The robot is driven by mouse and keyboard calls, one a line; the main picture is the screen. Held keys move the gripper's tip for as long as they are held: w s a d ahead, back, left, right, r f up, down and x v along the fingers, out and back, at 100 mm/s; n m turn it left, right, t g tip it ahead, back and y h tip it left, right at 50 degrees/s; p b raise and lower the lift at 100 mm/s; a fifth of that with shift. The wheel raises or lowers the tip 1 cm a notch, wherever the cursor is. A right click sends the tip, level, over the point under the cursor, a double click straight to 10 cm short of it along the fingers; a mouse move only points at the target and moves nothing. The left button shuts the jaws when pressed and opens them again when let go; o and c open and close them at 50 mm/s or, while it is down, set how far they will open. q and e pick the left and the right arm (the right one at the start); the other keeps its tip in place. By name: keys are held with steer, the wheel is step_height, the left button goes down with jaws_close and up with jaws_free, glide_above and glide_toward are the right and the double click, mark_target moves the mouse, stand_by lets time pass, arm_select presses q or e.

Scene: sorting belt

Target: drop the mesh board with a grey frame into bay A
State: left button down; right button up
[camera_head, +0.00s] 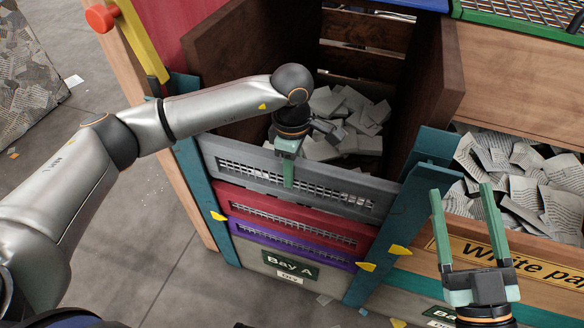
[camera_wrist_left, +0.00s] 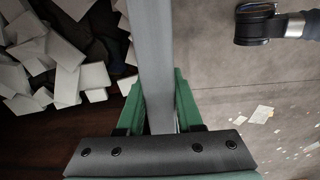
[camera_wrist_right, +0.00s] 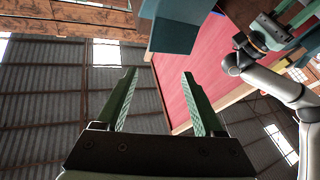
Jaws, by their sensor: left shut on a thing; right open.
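The mesh board with a grey frame (camera_head: 345,196) spans the front of bay A between two teal posts, just above a red-framed board (camera_head: 240,206). I cannot tell whether the two touch. My left gripper (camera_head: 288,168) is shut on its top edge near the middle. In the left wrist view the grey board (camera_wrist_left: 156,65) runs edge-on between the green fingers (camera_wrist_left: 158,105). Bay A has a dark sign (camera_head: 290,265) low on its front. My right gripper (camera_head: 464,225) is open and empty, in front of the neighbouring bay; its fingers also show in the right wrist view (camera_wrist_right: 160,95).
A purple-framed board (camera_head: 290,243) sits below the red one. Pale grey pieces (camera_head: 345,120) lie inside bay A between brown walls. The right teal post (camera_head: 415,190) stands between the bays. Printed paper scraps (camera_head: 520,180) fill the bay at right. Yellow tabs (camera_head: 400,250) stick out from the posts.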

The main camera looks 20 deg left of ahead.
mark_target(292, 190)
arm_select(q)
step_height(292, 190, down, 3)
steer(key=shift+b, duration=1.15)
arm_select(e)
steer(key=s+a+r+n+t+y, duration=0.1)
steer(key=s+r+n+y, duration=0.4)
steer(key=s+r+y, duration=0.1)
step_height(292, 190, up, 2)
steer(key=shift+r+n+y, duration=0.1)
steer(key=shift+n+y, duration=0.2)
steer(key=shift+y, duration=0.4)
arm_select(q)
steer(key=shift+f, duration=0.1)
arm_select(e)
steer(key=shift+w, duration=0.1)
arm_select(q)
steer(key=shift+f+b, duration=0.55)
steer(key=shift+f, duration=0.05)
steer(key=c, duration=0.7)
jaws_free()
steer(key=shift+o, duration=1.1)
arm_select(e)
steer(key=shift+f, duration=0.6)
arm_select(q)
steer(key=shift+f, duration=0.1)
